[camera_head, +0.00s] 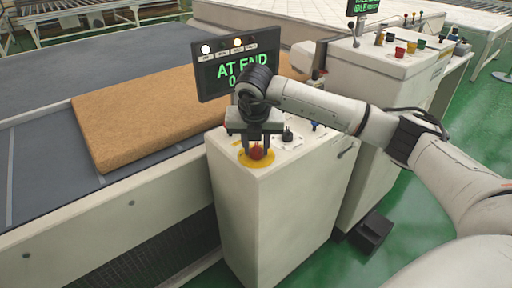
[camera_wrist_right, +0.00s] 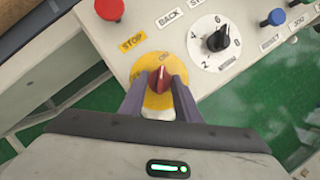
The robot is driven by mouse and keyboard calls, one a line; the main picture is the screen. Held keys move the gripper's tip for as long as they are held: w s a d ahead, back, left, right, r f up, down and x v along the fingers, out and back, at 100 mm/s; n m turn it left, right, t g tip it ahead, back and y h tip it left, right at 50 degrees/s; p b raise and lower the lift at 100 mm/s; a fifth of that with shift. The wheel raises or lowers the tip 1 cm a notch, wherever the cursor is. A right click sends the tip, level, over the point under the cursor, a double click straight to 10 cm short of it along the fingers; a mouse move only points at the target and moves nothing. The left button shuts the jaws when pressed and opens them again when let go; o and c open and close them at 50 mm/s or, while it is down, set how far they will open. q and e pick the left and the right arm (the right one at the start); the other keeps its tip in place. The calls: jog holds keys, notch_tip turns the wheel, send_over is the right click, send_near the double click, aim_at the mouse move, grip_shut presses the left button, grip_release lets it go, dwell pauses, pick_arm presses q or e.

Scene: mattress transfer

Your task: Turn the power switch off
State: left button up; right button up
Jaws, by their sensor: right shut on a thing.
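The power switch is a red rotary knob on a yellow round plate (camera_head: 243,161) at the front corner of the white control cabinet (camera_head: 275,200). In the right wrist view the red knob (camera_wrist_right: 159,79) sits on its yellow plate (camera_wrist_right: 160,65), with "ON" lettering at its upper edge. My right gripper (camera_head: 257,148) points down over the switch. In the right wrist view its two fingers (camera_wrist_right: 159,95) are shut on the knob, one on each side. The lower part of the plate is hidden by the gripper. My left gripper is not in view.
A red button (camera_wrist_right: 110,8), a black numbered dial (camera_wrist_right: 217,40) and a blue button (camera_wrist_right: 277,16) are on the same panel. A display (camera_head: 225,68) reading "AT END" stands behind my right gripper. A brown mattress (camera_head: 150,112) lies on the conveyor to the left.

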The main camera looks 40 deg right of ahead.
jog(key=n+b, duration=0.1)
jog(key=n+t+y+b, duration=0.1)
jog(key=n+b, duration=0.1)
jog(key=shift+d+f+n, duration=0.15)
jog(key=shift+d+n, duration=0.05)
jog(key=shift+n, duration=0.1)
jog(key=n+y+b, duration=0.1)
jog(key=n, duration=0.2)
jog(key=shift+s+d+n+y, duration=0.1)
jog(key=shift+n+y, duration=0.3)
jog(key=shift+r+n+y, duration=0.2)
jog(key=shift+n+y, duration=0.2)
jog(key=shift+n, duration=0.4)
jog(key=shift+d+n+y, duration=0.1)
jog(key=shift+n+y, duration=0.2)
jog(key=shift+n, duration=0.7)
jog(key=n+y, duration=0.1)
jog(key=n, duration=0.3)
jog(key=shift+d+r+g+p, duration=0.1)
jog(key=shift+g+p, duration=0.25)
jog(key=shift+g, duration=0.05)
jog(key=shift+w+n+g+y+p, duration=0.25)
jog(key=shift+n+y, duration=0.25)
jog(key=shift+n, duration=0.6)
jog(key=o, duration=1)
jog(key=shift+s, duration=0.1)
